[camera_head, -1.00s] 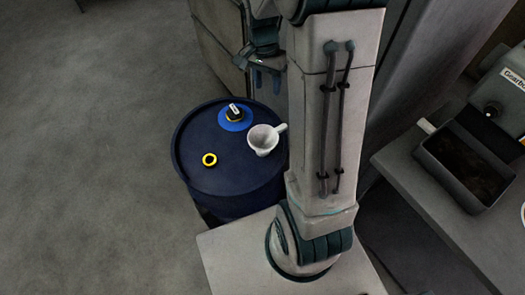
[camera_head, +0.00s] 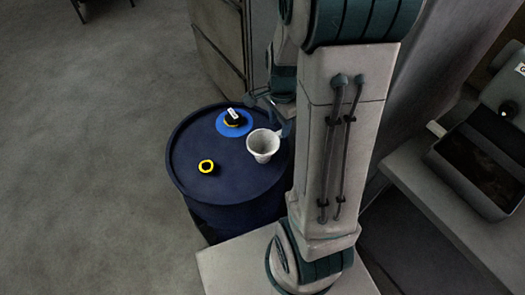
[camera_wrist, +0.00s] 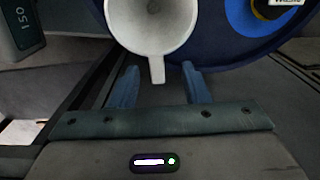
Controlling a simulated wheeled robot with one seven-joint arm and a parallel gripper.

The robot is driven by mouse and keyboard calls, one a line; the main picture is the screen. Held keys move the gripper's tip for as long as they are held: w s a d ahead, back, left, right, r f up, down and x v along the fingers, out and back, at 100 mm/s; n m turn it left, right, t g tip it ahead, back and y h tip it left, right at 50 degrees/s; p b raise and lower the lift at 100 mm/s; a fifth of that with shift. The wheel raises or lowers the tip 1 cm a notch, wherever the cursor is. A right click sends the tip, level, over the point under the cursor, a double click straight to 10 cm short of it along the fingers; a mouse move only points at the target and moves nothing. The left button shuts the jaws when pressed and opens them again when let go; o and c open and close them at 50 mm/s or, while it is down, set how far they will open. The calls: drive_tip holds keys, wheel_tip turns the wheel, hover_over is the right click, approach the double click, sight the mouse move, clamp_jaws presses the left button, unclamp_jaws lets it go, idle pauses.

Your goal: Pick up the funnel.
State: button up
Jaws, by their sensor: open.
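The white funnel (camera_head: 263,146) stands on the blue drum (camera_head: 215,175), near the right side of its top. In the wrist view the funnel (camera_wrist: 152,22) is seen from above, with its tab-like handle (camera_wrist: 157,70) pointing toward my gripper. My gripper (camera_wrist: 158,75) is open, its two blue fingers apart on either side of the handle's line. Whether the handle is at the same height as the fingertips I cannot tell. In the head view my gripper (camera_head: 270,110) is just behind the funnel, partly hidden by my arm.
A grey bench (camera_head: 435,200) with a dark open bin (camera_head: 475,165) stands at the right. The floor at left is clear.

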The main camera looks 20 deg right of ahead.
sight(279, 133)
drive_tip(key=f, duration=0.2)
drive_tip(key=f+b, duration=0.1)
drive_tip(key=f, duration=0.2)
drive_tip(key=shift+s+a+f+b, duration=0.1)
drive_tip(key=shift+s+b, duration=0.1)
drive_tip(key=shift+b, duration=0.1)
clamp_jaws()
